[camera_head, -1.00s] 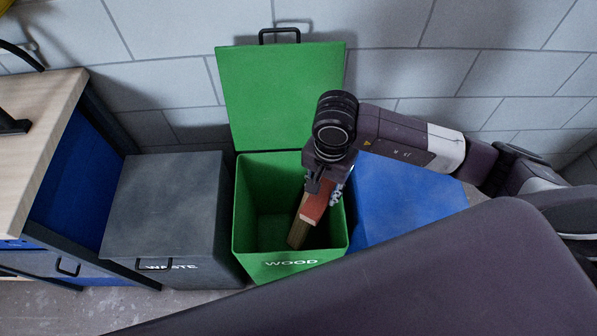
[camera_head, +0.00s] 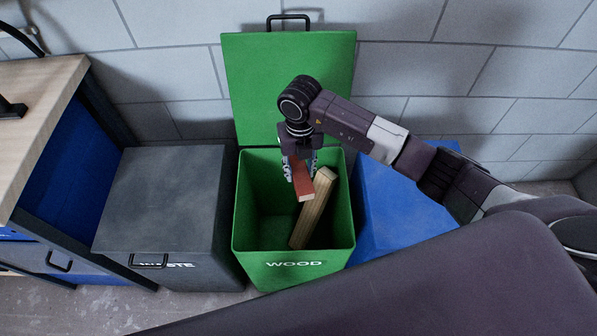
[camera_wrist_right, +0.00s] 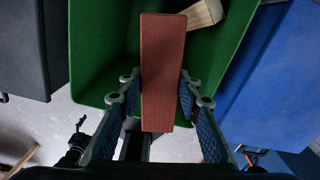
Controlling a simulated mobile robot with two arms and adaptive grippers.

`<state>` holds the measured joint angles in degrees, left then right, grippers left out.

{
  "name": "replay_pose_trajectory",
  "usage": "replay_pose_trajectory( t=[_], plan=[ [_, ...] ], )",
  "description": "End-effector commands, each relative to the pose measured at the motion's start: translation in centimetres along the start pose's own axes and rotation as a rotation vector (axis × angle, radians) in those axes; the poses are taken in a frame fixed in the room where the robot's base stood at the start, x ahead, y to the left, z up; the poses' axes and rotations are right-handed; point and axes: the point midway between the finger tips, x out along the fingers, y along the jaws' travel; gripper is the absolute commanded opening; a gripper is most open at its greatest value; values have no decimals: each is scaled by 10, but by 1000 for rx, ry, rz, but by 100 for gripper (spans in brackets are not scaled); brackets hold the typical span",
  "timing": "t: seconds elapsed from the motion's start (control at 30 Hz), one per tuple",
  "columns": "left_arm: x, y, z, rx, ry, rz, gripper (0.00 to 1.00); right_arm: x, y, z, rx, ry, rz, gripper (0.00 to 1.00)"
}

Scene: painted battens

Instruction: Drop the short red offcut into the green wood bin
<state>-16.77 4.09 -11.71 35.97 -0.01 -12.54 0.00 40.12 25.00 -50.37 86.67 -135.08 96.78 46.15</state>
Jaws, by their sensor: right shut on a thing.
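The short red offcut (camera_head: 302,181) is a small red block with a pale cut end. It hangs from my right gripper (camera_head: 301,166), whose fingers are shut on it, over the opening of the green wood bin (camera_head: 294,262). The bin's lid stands open against the wall. In the right wrist view the offcut (camera_wrist_right: 163,70) lies between the two fingers (camera_wrist_right: 159,92), with the green bin (camera_wrist_right: 92,60) behind it. My left gripper is not in view.
A bare wooden batten (camera_head: 314,208) leans inside the green bin, close to the offcut. A grey waste bin (camera_head: 160,205) stands to the left, its lid shut. A blue bin (camera_head: 400,205) stands to the right. A wooden-topped bench (camera_head: 40,120) is at the far left.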

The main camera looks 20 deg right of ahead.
Motion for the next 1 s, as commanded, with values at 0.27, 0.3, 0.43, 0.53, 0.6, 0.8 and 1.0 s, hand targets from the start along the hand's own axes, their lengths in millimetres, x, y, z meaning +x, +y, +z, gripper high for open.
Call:
replay_pose_trajectory(
  t=[0.27,0.3,0.43,0.53,0.6,0.8,1.0],
  plan=[
    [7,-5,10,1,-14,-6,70,11,2,4,131,5,-1,6],
    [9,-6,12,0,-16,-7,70,14,2,4,131,5,-1,6],
    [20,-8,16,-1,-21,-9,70,26,2,4,129,5,-1,6],
    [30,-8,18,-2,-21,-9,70,39,2,4,128,5,-1,6],
    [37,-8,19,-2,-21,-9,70,48,2,3,128,5,0,6],
    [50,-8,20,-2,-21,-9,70,64,3,4,127,4,0,6],
    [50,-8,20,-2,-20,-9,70,65,2,4,127,3,-1,6]
  ],
)
